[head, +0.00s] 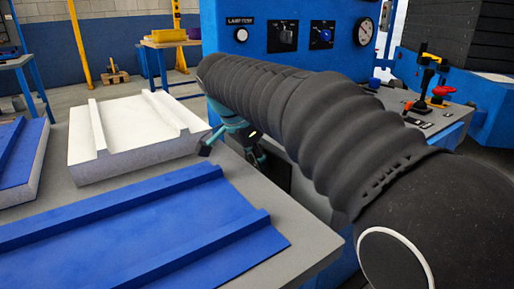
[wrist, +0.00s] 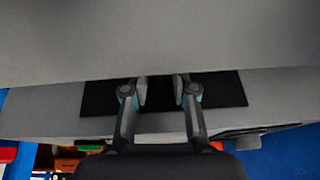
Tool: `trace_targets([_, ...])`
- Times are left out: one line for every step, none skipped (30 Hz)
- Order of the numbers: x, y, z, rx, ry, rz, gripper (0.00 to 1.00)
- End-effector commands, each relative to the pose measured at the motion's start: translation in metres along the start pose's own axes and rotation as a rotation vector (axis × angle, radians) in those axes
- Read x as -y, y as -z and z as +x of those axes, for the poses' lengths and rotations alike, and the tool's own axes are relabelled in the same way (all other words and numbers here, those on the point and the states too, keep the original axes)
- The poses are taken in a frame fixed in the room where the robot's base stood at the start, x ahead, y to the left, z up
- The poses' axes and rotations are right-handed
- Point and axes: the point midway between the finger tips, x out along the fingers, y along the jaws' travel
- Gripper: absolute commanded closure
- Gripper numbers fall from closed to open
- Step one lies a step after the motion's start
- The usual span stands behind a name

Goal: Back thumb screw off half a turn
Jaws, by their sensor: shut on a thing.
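My gripper (wrist: 161,92) is shut on the thumb screw (wrist: 161,82), a dark shape between the two finger pads in the wrist view. Its outline hardly stands out from the black plate (wrist: 222,92) behind it, and its turn angle cannot be told. In the head view my gripper (head: 236,136) is partly seen below my black-sleeved arm, beside the blue machine. The arm hides the thumb screw there. A dark plate (head: 277,172) shows just below the gripper.
A grey table (head: 300,236) lies close to the left of the gripper, with a white ribbed panel (head: 140,117) and a blue ribbed panel (head: 130,235) on it. The blue machine (head: 228,50) has a gauge (head: 366,31). A control box with a red button (head: 443,90) stands right.

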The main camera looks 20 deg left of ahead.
Motion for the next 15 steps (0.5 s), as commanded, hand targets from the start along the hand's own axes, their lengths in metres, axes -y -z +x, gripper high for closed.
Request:
trace_targets([0.0027,0.0028,-0.0090,0.001,-0.026,-0.013,1.00])
trace_targets([0.0029,0.0030,-0.0092,0.001,-0.044,-0.020,1.00])
trace_targets([0.0034,0.0029,-0.0090,0.000,-0.068,-0.030,1.00])
trace_targets([0.0038,0.0030,-0.0091,-0.001,-0.085,-0.037,1.00])
trace_targets([0.0041,0.0030,-0.0090,-0.001,-0.102,-0.045,1.00])
trace_targets([0.0045,0.0029,-0.0085,-0.002,-0.126,-0.055,1.00])
trace_targets([0.0049,0.0029,-0.0084,-0.002,-0.142,-0.062,1.00])
trace_targets([0.0053,0.0027,-0.0077,-0.003,-0.159,-0.069,1.00])
trace_targets([0.0055,0.0025,-0.0073,-0.003,-0.181,-0.078,1.00])
trace_targets([0.0059,0.0023,-0.0068,-0.004,-0.196,-0.084,1.00])
trace_targets([0.0064,0.0020,-0.0059,-0.004,-0.211,-0.090,1.00])
trace_targets([0.0065,0.0017,-0.0053,-0.004,-0.230,-0.098,1.00])
trace_targets([0.0067,0.0014,-0.0045,-0.005,-0.244,-0.103,1.00])
trace_targets([0.0071,0.0011,-0.0037,-0.005,-0.257,-0.109,1.00])
trace_targets([0.0072,0.0009,-0.0033,-0.005,-0.274,-0.116,1.00])
